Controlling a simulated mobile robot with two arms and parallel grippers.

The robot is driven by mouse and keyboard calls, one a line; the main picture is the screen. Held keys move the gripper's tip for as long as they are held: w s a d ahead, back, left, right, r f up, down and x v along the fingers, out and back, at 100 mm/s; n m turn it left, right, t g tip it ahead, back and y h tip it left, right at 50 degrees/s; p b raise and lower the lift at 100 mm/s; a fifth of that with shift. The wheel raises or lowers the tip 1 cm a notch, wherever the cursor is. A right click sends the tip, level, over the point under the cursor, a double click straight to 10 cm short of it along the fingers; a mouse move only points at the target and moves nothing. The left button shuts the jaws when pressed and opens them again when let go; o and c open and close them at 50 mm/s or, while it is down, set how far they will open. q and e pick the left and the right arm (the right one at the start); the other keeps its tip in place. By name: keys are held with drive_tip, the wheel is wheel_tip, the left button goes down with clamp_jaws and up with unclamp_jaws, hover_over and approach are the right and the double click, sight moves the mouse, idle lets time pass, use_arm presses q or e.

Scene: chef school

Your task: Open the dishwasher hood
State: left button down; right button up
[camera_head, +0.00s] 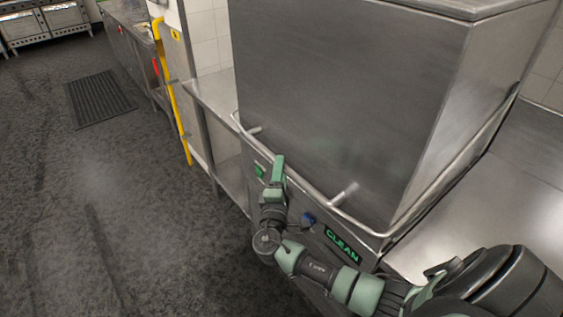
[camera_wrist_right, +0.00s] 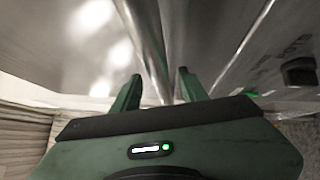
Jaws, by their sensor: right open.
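The dishwasher hood (camera_head: 335,90) is a large steel box, and it sits down over the machine. My right gripper (camera_head: 277,165) is close to the front stretch of this handle. In the right wrist view the gripper (camera_wrist_right: 158,88) is open, and the handle bar (camera_wrist_right: 150,45) passes lengthwise into the gap between its two fingers. I cannot tell whether either finger touches the bar. My left gripper is in neither view.
The control panel (camera_head: 320,228) below the handle has a green button, a blue knob and a "CLEAN" display (camera_head: 342,245). A steel counter (camera_head: 212,95) adjoins on the left, with a yellow pipe (camera_head: 171,90) beside it. Open dark floor (camera_head: 100,200) lies left.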

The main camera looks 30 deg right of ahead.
drive_tip(key=shift+x, duration=1.05)
drive_tip(key=shift+f, duration=0.1)
clamp_jaws()
idle(0.5)
